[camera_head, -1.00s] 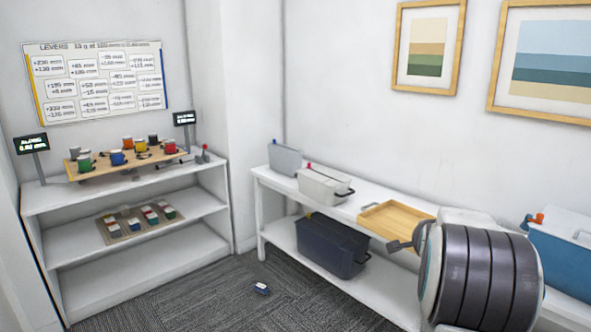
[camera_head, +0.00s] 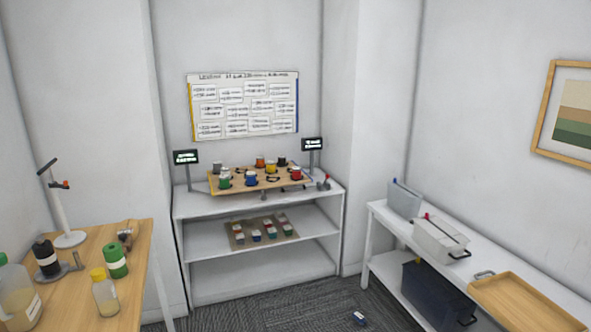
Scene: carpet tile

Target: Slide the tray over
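My gripper is not in view.
The white bench (camera_head: 374,212) also holds grey and white bins (camera_head: 440,238), with a dark bin (camera_head: 430,290) below. A small blue object (camera_head: 358,317) lies on the carpet. A wooden table (camera_head: 140,240) with bottles stands left. Two small displays (camera_head: 186,157) flank the board.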

